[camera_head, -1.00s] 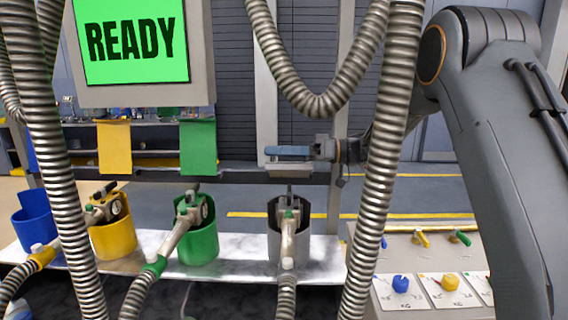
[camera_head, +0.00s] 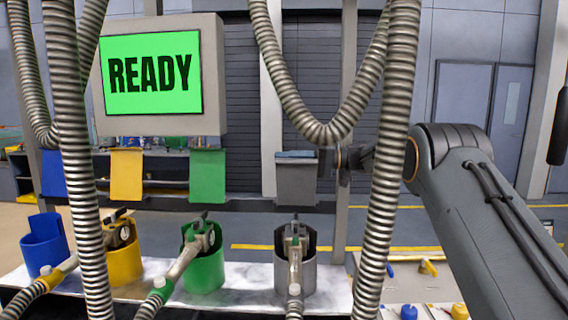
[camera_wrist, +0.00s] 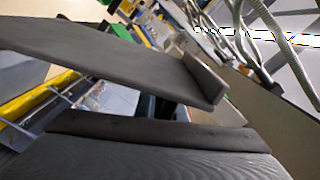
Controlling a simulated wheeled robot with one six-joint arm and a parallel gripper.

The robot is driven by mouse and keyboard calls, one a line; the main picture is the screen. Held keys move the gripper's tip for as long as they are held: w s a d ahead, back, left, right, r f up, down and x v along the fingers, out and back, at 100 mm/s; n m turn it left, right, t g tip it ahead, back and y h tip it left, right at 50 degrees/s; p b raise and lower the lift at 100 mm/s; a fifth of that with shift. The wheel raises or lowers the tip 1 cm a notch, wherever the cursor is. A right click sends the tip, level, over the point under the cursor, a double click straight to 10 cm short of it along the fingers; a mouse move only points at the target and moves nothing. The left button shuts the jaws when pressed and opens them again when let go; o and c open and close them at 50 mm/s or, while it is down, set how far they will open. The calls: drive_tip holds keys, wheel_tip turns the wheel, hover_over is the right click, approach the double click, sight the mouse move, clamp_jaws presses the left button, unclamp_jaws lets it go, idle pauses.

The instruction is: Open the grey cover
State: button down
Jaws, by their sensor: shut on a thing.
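The grey cover (camera_head: 296,182) is a flat panel above the rail behind the bench, right of the green cover. It looks upright, like its coloured neighbours. My gripper (camera_head: 297,155) reaches in from the right and is shut on the cover's top edge. In the wrist view, the two dark fingers of my gripper (camera_wrist: 165,108) fill much of the picture. What lies between them is mostly hidden there.
The green cover (camera_head: 208,176) and yellow cover (camera_head: 127,176) stand to the left. A screen (camera_head: 152,73) reads READY. Ribbed hoses (camera_head: 384,170) hang close to my arm. Below are green (camera_head: 205,270) and grey (camera_head: 283,272) holders with nozzles.

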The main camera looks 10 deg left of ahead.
drive_tip(key=shift+w, duration=0.1)
drive_tip(key=c, duration=1.8)
unclamp_jaws()
drive_tip(key=shift+c, duration=0.2)
drive_tip(key=shift+r, duration=0.1)
wheel_tip(320, 180, up, 10)
drive_tip(key=b, duration=0.3)
